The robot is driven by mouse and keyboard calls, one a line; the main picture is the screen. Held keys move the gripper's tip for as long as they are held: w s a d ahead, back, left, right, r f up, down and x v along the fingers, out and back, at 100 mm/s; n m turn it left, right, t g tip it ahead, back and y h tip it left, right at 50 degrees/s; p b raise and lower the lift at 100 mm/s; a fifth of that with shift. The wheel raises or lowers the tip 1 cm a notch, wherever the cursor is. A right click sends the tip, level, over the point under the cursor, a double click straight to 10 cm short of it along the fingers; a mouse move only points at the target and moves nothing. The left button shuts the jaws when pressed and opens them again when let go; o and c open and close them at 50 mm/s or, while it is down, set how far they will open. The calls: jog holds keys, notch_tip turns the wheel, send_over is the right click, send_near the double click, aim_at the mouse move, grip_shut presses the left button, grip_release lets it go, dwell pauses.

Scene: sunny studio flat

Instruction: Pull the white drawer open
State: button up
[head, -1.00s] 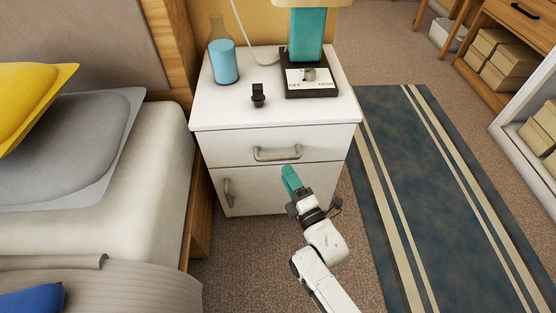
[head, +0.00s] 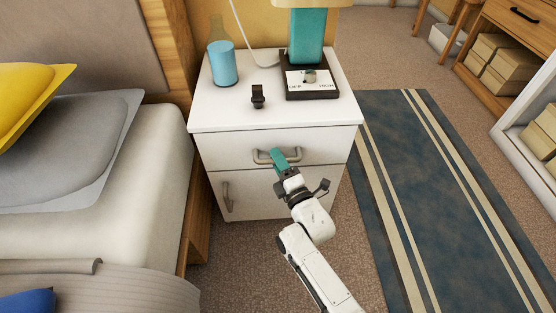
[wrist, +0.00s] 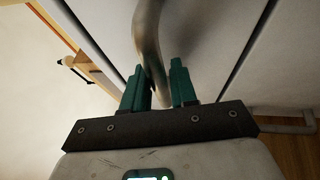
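The white drawer (head: 228,149) is the top front of a white bedside cabinet and looks closed. Its curved metal handle (head: 292,155) also shows in the wrist view (wrist: 146,30). I see space beside the bar; firm contact cannot be told. My gripper hides part of the handle in the head view.
A lower door (head: 245,195) with its own handle (head: 227,197) is below. On the cabinet top (head: 215,112) stand a blue bottle (head: 222,65), a small dark object (head: 258,96) and a teal lamp (head: 306,40). The bed (head: 150,190) is close left; the rug (head: 420,180) lies right.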

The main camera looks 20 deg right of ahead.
grip_shut()
jog(key=shift+s, duration=0.15)
jog(key=shift+s+a+p, duration=0.15)
jog(key=shift+s+p, duration=0.1)
jog(key=shift+p, duration=0.2)
jog(key=s+a+p, duration=0.4)
jog(key=s+p, duration=0.1)
jog(key=s, duration=0.7)
jog(key=s+a+p, duration=0.4)
jog(key=s+p, duration=0.1)
jog(key=s, duration=0.8)
jog(key=shift+s, duration=0.25)
jog(key=shift+a, duration=0.1)
jog(key=shift+o, duration=1.6)
grip_release()
